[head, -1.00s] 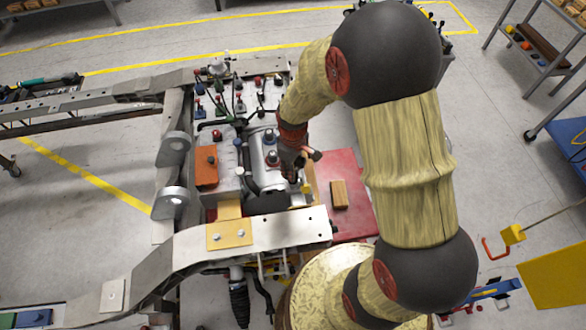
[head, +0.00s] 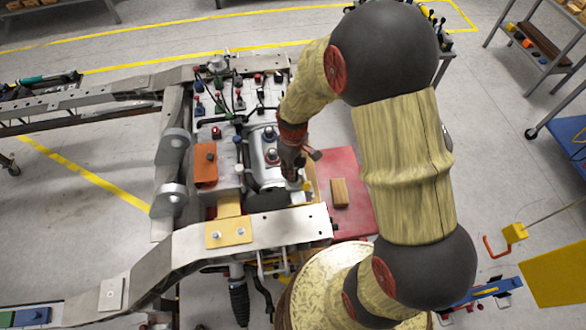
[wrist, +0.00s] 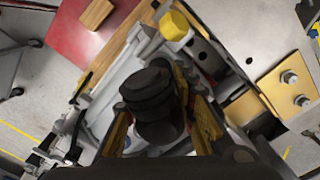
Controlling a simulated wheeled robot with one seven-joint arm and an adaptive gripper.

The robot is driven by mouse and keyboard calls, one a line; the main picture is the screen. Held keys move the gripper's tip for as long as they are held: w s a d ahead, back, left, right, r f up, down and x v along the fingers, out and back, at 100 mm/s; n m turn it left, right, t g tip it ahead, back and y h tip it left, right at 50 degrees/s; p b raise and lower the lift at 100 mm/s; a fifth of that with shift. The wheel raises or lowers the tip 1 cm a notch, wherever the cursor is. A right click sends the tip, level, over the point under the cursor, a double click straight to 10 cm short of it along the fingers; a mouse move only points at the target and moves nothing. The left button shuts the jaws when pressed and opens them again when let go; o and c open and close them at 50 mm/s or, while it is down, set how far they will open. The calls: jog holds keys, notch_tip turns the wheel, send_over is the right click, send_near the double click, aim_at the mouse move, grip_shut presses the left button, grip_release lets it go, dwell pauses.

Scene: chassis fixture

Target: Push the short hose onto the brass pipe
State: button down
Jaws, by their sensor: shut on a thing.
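My gripper (wrist: 160,122) reaches down at the right side of the engine block in the head view (head: 292,172). In the wrist view its two yellowish fingers close on either side of a dark, stepped, round piece, which looks like the short hose (wrist: 148,88). The hose sits between the fingers, with its far end over the pale metal of the fixture. I cannot make out the brass pipe in either view. The hose and my gripper may hide it, so I cannot tell whether the two touch. In the head view the hose is too small to make out.
A yellow cap (wrist: 174,25) stands close beyond the hose. A grey chassis rail with a tan plate (head: 229,233) runs in front. A red board (head: 352,212) with a wooden block (head: 339,193) lies to the right. An orange box (head: 205,165) sits on the engine's left.

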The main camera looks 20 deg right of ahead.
jog(key=shift+s+f, duration=0.1)
jog(key=shift+f, duration=0.25)
jog(key=c, duration=1.4)
grip_release()
jog(key=shift+r+p, duration=2.05)
jog(key=shift+r, duration=1.05)
